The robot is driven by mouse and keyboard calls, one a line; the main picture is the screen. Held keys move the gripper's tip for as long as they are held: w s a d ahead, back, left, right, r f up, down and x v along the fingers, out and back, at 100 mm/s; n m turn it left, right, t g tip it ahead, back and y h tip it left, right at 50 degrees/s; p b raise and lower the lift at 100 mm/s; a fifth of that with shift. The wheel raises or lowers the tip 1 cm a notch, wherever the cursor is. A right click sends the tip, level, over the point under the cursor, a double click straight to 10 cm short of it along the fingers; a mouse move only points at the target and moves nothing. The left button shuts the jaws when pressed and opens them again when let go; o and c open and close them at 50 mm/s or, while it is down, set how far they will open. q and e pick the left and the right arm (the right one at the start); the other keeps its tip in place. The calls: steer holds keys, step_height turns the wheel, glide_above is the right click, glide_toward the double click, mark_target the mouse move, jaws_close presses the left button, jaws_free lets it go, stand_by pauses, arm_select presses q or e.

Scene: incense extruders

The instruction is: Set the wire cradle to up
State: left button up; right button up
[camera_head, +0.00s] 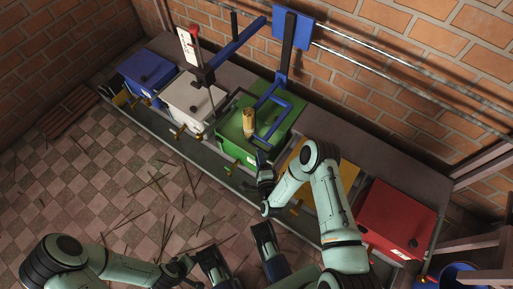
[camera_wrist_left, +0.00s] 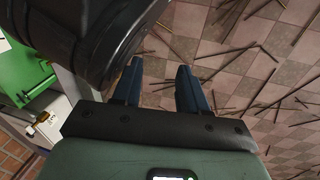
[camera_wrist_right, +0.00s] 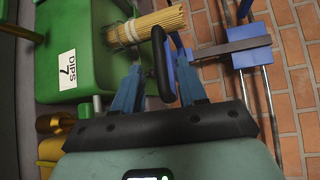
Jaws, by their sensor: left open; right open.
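A thin blue frame (camera_head: 280,123), which looks like the wire cradle, lies roughly level over the green box (camera_head: 231,128). A tan bundle of sticks (camera_head: 249,122) stands upright beside it. My right gripper (camera_head: 263,161) is open at the front edge of the green box, close to the frame. In the right wrist view a dark bar (camera_wrist_right: 161,65) shows between its open fingers (camera_wrist_right: 160,62); contact cannot be told. The bundle (camera_wrist_right: 150,27) and a blue bar lie just beyond. My left gripper (camera_wrist_left: 160,64) is open and empty above the floor.
Blue (camera_head: 147,72), white (camera_head: 192,101) and red (camera_head: 399,217) boxes stand along the same bench, with a yellow one partly behind my right arm. Loose sticks litter the tiled floor (camera_head: 110,170).

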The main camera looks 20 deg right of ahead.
mark_target(257, 146)
arm_select(q)
steer(key=shift+g, duration=0.8)
steer(key=s+f, duration=0.1)
steer(key=s+f+b, duration=0.1)
steer(key=s+f, duration=0.1)
steer(key=s, duration=0.1)
steer(key=shift+a+b, duration=0.25)
steer(key=shift+b, duration=0.05)
arm_select(e)
steer(key=x, duration=0.6)
steer(key=shift+w, duration=0.1)
jaws_close()
arm_select(q)
steer(key=shift+w+r, duration=0.15)
